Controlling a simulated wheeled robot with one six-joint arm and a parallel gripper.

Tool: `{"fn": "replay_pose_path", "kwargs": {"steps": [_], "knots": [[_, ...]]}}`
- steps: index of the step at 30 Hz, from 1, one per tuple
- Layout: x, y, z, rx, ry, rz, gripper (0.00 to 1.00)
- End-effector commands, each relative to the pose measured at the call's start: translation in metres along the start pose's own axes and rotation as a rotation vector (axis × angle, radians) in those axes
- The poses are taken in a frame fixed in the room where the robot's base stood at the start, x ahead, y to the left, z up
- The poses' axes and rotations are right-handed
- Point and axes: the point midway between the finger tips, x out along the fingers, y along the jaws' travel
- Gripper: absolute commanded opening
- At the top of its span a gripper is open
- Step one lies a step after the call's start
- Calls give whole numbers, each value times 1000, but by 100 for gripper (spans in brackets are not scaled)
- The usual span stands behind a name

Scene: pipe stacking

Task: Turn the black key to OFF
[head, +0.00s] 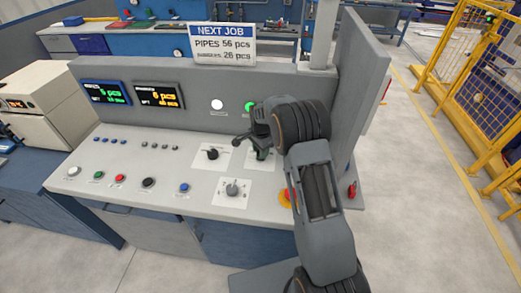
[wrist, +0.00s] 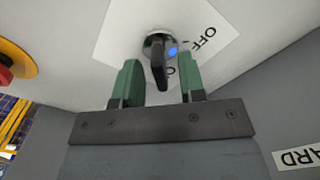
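The black key (wrist: 158,68) sits in a round metal lock on a white label plate (wrist: 120,30) in the wrist view. Its grip stretches down the picture from the lock. "OFF" (wrist: 196,38) is printed to the upper right of the key, and part of another label shows just below right, mostly hidden. My gripper (wrist: 161,82) is open, with one green finger on each side of the key and a visible gap on both sides.
A black knob (head: 212,153) stands left of my gripper on the sloped console (head: 140,150), with a grey selector (head: 232,188) in front. A red emergency button (head: 285,196) is close to my arm. Several push buttons lie farther left. A panel wall (head: 358,100) rises on the right.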

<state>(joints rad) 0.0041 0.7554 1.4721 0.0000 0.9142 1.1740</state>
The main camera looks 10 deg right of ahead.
Motion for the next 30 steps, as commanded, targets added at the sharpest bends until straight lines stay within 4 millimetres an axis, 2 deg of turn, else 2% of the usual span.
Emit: {"fn": "replay_pose_path", "kwargs": {"steps": [7,19,30], "knots": [[0,0,0,0,0,0,37],[0,0,0,0,0,0,0],[1,0,0,-32,0,-1,0]]}}
